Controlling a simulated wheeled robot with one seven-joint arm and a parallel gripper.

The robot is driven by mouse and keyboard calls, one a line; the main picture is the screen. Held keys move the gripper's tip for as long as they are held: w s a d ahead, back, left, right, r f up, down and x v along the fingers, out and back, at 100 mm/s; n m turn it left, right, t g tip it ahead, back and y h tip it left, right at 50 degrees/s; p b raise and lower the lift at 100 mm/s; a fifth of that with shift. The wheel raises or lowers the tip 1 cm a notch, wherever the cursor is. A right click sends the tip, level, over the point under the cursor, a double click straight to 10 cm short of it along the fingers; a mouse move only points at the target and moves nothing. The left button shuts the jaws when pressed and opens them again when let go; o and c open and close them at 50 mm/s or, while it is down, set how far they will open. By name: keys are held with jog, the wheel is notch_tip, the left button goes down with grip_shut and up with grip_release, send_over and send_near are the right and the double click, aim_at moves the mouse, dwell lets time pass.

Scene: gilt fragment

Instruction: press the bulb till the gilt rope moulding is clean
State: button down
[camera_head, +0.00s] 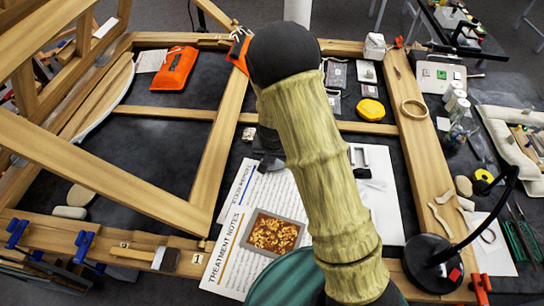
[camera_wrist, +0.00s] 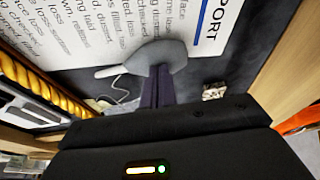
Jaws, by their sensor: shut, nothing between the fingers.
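The bulb (camera_wrist: 172,53) is grey and rounded, with a pale nozzle pointing left in the wrist view. My gripper (camera_wrist: 160,72) is shut and empty, its dark fingers reaching up to the bulb's near edge. The fingertips overlap the bulb in the picture; I cannot tell whether they press on it. The gilt rope moulding (camera_wrist: 42,90) is a bright gold twisted strip at the left of the wrist view, partly cut off by the frame and my gripper's body. The nozzle points roughly to its side. In the head view my arm hides the moulding and most of this area.
Printed sheets (camera_head: 232,255) lie on the dark table, with a tray of gilt flakes (camera_head: 272,234) on them. A brush (camera_head: 143,256) lies at the left front. Wooden frame bars (camera_head: 225,125) cross the table. A black lamp (camera_head: 432,262) stands at the right, and an orange pouch (camera_head: 175,68) lies at the back.

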jog(key=shift+s+f, duration=0.1)
jog(key=shift+s, duration=0.05)
jog(key=shift+r+p, duration=0.55)
jog(key=r+p, duration=0.2)
jog(key=r, duration=0.1)
jog(key=shift+w+d+r+p, duration=0.25)
jog(key=shift+d+p, duration=0.05)
jog(key=shift+p, duration=0.1)
jog(key=v, duration=0.9)
jog(key=shift+r+b, duration=0.25)
jog(key=shift+b, duration=0.1)
jog(key=shift+s+a, duration=0.1)
jog(key=shift+a, duration=0.05)
